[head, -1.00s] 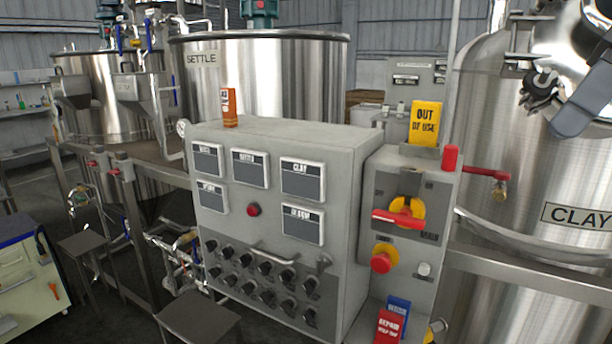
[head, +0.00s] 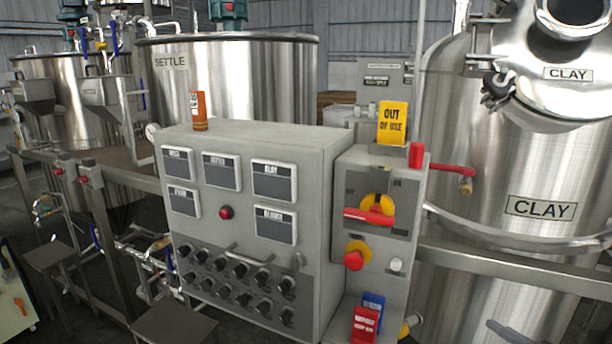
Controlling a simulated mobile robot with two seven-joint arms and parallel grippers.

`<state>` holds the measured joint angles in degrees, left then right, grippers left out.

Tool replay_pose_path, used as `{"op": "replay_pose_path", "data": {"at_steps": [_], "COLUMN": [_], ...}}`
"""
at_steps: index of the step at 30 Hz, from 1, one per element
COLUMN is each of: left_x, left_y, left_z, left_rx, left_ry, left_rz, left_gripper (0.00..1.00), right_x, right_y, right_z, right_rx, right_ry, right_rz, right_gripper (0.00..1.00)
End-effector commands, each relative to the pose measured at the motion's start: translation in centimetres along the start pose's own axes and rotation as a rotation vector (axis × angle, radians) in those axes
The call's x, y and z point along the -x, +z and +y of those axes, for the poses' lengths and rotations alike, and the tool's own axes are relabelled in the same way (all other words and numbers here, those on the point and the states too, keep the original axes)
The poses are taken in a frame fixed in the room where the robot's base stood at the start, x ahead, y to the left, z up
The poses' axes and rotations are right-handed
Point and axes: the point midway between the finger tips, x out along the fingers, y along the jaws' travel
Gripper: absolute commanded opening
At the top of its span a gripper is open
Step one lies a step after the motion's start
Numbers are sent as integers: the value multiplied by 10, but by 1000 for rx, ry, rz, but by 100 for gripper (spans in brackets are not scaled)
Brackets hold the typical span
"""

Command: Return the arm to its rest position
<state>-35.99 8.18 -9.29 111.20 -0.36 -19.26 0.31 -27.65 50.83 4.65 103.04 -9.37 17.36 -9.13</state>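Neither of my grippers shows in the head view. A small dark piece at the bottom right edge may be part of my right arm; too little of it shows to tell. The grey control cabinet (head: 330,150) stands in the middle, with several display panels and rows of black knobs. On its right is a switch box (head: 350,225) with a red handle on a yellow disc (head: 375,212) and a red button (head: 354,257). A yellow "OUT OF USE" sign (head: 392,122) stands on top of this box.
The steel CLAY tank (head: 470,170) fills the right side, with a rail (head: 520,267) and a red-handled valve (head: 452,170). The SETTLE tank (head: 240,80) stands behind the cabinet. An orange tag (head: 199,110) stands on the cabinet. Stools and pipework are at lower left.

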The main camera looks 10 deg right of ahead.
Motion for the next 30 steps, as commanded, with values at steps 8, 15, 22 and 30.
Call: {"op": "replay_pose_path", "data": {"at_steps": [8, 15, 22, 30], "left_x": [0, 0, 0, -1], "left_y": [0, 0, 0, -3], "left_z": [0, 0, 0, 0], "left_rx": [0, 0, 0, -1], "left_ry": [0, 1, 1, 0], "left_rz": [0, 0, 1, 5], "left_gripper": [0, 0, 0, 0], "right_x": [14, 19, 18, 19], "right_y": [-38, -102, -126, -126], "right_z": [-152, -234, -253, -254], "right_rx": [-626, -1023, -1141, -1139], "right_ry": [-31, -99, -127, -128], "right_rz": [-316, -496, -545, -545], "right_gripper": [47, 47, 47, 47]}}
